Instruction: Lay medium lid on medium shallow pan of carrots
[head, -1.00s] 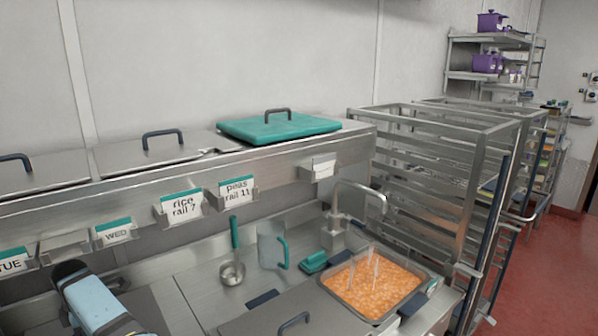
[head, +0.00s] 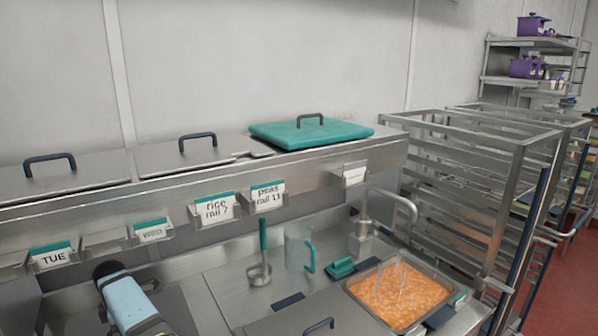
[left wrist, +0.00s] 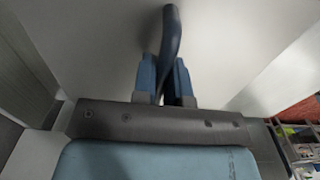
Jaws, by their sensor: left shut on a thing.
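The shallow pan of carrots (head: 402,296) sits in the counter at the lower right, uncovered, with clear upright pieces standing in the orange carrots. My left forearm shows at the bottom left of the head view, but its fingertips are cut off there. In the left wrist view my left gripper (left wrist: 165,78) is shut on the dark curved handle (left wrist: 171,35) of a flat grey lid (left wrist: 85,45). The lid fills much of that view; its size and its height above the counter cannot be told. My right gripper is in neither view.
Another grey lid with a dark handle (head: 319,328) lies left of the carrots. A teal lid (head: 310,132) and steel lids lie on the upper shelf. Racks (head: 480,190) stand right.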

